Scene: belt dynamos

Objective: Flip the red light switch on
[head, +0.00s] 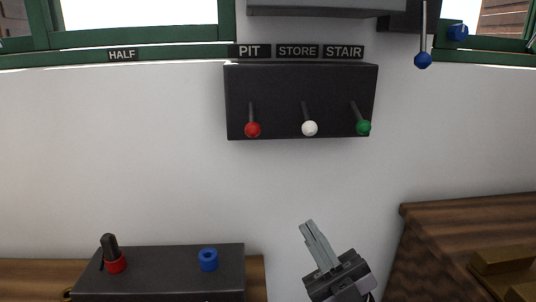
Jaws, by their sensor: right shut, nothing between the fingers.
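A dark switch box (300,85) is mounted on the white wall, with three thin levers ending in coloured balls. The red switch (252,129) is the left one, under the PIT label (249,51); its lever hangs down. The white switch (309,128) and the green switch (363,127) also hang down. My right gripper (307,226) is below the box, pointing up and slightly left. Its fingers are together with nothing between them, and it is apart from the switches, lower and to the right of the red one. My left gripper is not in view.
A dark box (170,262) at lower left carries a black knob with a red collar (116,261) and a blue ring (208,260). A wooden cabinet (450,230) stands at lower right. A blue-ended lever (423,60) hangs at upper right. The wall between gripper and switches is clear.

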